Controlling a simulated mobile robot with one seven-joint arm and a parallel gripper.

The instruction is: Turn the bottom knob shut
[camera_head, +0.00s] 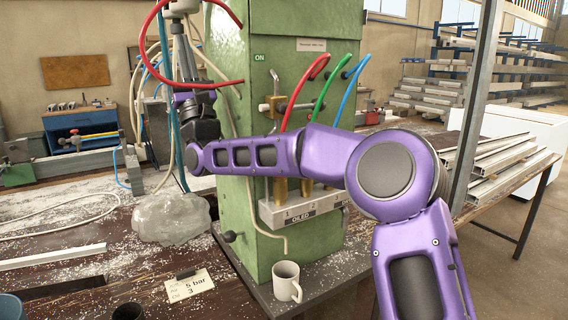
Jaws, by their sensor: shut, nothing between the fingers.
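A small dark knob (230,237) sticks out low on the left face of the green cabinet (300,243), near its base. It is the lowest knob I can make out; its turn position is too small to read. My purple arm crosses in front of the cabinet, and its wrist bends upward at the cabinet's left edge. My gripper (188,98) is by the upper left side of the cabinet, well above the knob and apart from it. It is shut and empty; its fingertips are hard to make out among the dark parts and hoses.
A clear crumpled bag (171,218) lies left of the low knob. A white mug (287,282) stands before the cabinet. A label card (190,287) and a bar (52,257) lie on the bench.

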